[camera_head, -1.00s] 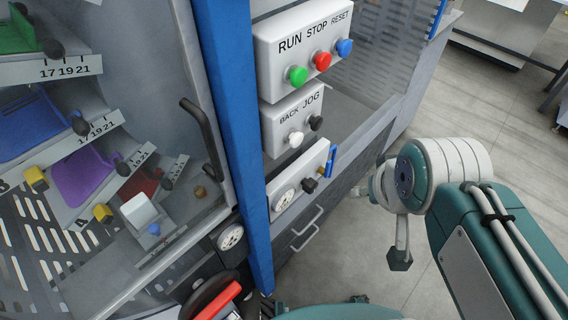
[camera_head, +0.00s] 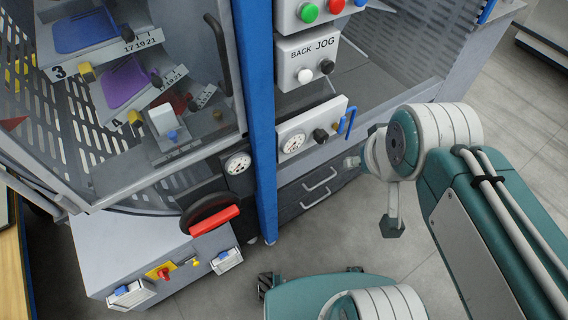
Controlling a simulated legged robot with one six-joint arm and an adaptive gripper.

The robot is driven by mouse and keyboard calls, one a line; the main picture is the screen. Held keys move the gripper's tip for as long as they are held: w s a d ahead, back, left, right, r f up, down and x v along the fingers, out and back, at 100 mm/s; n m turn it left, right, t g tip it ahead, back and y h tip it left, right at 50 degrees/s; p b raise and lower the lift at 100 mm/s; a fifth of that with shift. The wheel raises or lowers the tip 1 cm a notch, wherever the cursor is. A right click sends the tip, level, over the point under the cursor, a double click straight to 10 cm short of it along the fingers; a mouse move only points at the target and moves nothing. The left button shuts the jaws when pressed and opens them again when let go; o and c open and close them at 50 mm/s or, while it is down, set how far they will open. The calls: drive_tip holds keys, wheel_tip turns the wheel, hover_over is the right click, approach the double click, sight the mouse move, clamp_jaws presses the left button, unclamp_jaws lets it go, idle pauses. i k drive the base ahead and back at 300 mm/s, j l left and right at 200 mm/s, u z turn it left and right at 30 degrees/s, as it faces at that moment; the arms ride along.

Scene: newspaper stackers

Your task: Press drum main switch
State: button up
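A red rotary switch on a yellow plate (camera_head: 162,271) sits on the front of a low grey box at the lower left. No label is readable on it, so I cannot tell for sure that it is the drum main switch. My gripper (camera_head: 392,226) appears as a dark tip hanging below my white wrist joint, right of the machine. It is well to the right of the red switch and touches nothing visible. Its fingers are too hidden to tell whether they are open or shut.
A black wheel with a red bar handle (camera_head: 214,221) juts above the low box (camera_head: 130,245). Panels with green and red buttons (camera_head: 309,12), white and black buttons (camera_head: 305,76) and a gauge (camera_head: 293,142) line the blue post (camera_head: 261,120).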

sight(163, 272)
drive_tip(key=k+l+u, duration=0.3)
drive_tip(key=u, duration=0.2)
drive_tip(key=j+u, duration=0.2)
drive_tip(key=u, duration=0.3)
drive_tip(key=i+j+u, duration=0.1)
drive_tip(key=u, duration=0.4)
drive_tip(key=i+j+u, duration=0.1)
drive_tip(key=u, duration=0.4)
drive_tip(key=i+j, duration=0.1)
drive_tip(key=j, duration=0.3)
drive_tip(key=i+j, duration=0.15)
drive_tip(key=j, duration=0.3)
drive_tip(key=i+j, duration=0.1)
drive_tip(key=j, duration=0.3)
drive_tip(key=i+j, duration=0.1)
drive_tip(key=j, duration=0.3)
